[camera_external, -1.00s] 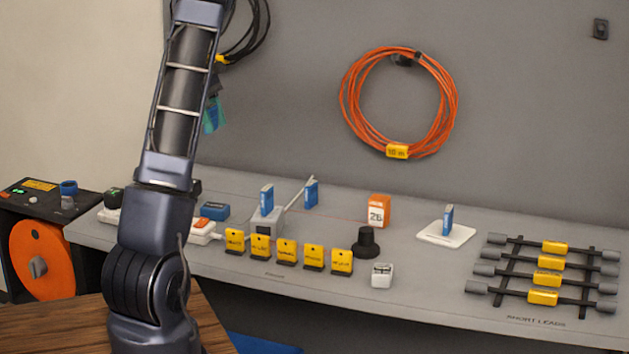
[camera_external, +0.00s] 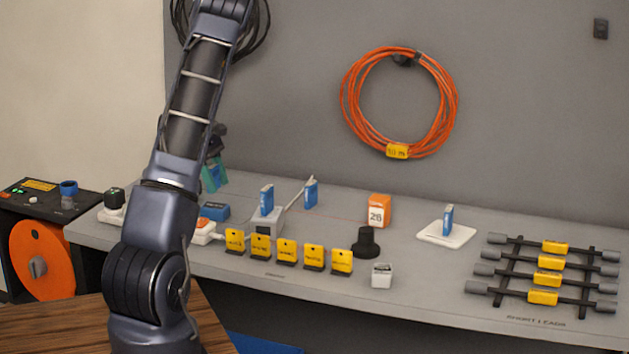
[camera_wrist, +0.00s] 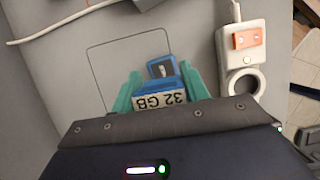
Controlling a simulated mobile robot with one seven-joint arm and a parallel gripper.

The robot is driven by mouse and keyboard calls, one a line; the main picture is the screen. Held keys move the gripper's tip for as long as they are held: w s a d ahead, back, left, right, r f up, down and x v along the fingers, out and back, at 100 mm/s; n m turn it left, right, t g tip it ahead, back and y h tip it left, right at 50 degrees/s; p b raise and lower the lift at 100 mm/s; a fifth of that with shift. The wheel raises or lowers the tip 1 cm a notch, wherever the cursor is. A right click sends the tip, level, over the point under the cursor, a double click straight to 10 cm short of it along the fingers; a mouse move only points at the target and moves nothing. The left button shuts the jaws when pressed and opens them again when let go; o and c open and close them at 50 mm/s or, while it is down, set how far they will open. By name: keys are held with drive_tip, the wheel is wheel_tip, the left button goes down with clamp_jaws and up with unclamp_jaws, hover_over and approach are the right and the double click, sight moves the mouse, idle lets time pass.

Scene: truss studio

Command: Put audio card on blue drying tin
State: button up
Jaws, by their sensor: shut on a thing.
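My gripper (camera_wrist: 158,92) has teal fingers shut on a small blue card (camera_wrist: 160,97), which I take for the audio card. Its white label reads "32 GB", upside down in the wrist view. Just beyond it lies a blue object with a dark panel (camera_wrist: 160,67), apparently the blue drying tin. In the external view the blue tin (camera_external: 216,211) sits on the grey bench beside the white power strip. My gripper (camera_external: 214,180) shows above the tin there, partly behind my arm; the card is not clear in that view. The height of the gap cannot be told.
A white power strip (camera_wrist: 242,60) with an orange switch lies right of the gripper in the wrist view. Other upright blue cards (camera_external: 266,200) stand along the bench, one on a white plate (camera_external: 432,235). Yellow tags (camera_external: 286,251) line the front edge.

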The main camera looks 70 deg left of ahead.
drive_tip(key=shift+f, duration=1.9)
drive_tip(key=shift+f, duration=0.15)
drive_tip(key=o, duration=1)
drive_tip(key=v, duration=1.2)
drive_tip(key=shift+d+r, duration=0.1)
drive_tip(key=shift+r, duration=0.1)
